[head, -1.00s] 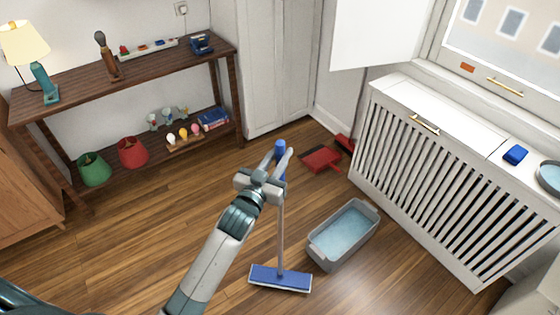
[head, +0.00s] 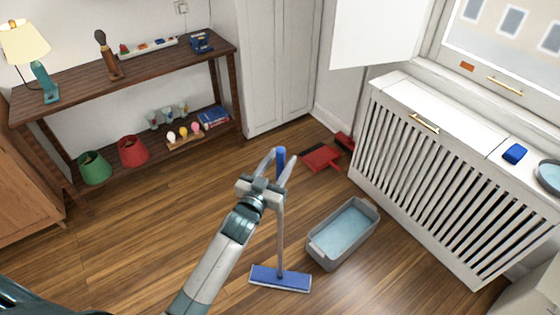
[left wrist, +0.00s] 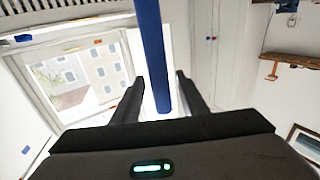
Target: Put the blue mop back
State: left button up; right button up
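The blue mop stands upright on the wooden floor, with its flat blue head (head: 280,278) at the bottom and a grey pole (head: 281,235) rising to a blue handle grip (head: 281,157). My left gripper (head: 281,156) is at the top of the mop with its fingers spread, one on each side of the handle. In the left wrist view the blue handle (left wrist: 152,50) runs between the two open fingers (left wrist: 158,88), with a gap on both sides. My right gripper is not in view.
A grey basin of water (head: 343,234) stands right of the mop. A red dustpan (head: 321,158) lies behind, near the slatted white radiator cover (head: 440,180). A dark wooden shelf table (head: 140,70) is at the back left. Floor left of the mop is clear.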

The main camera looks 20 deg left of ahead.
pick_arm(q)
jog(key=shift+r, duration=0.15)
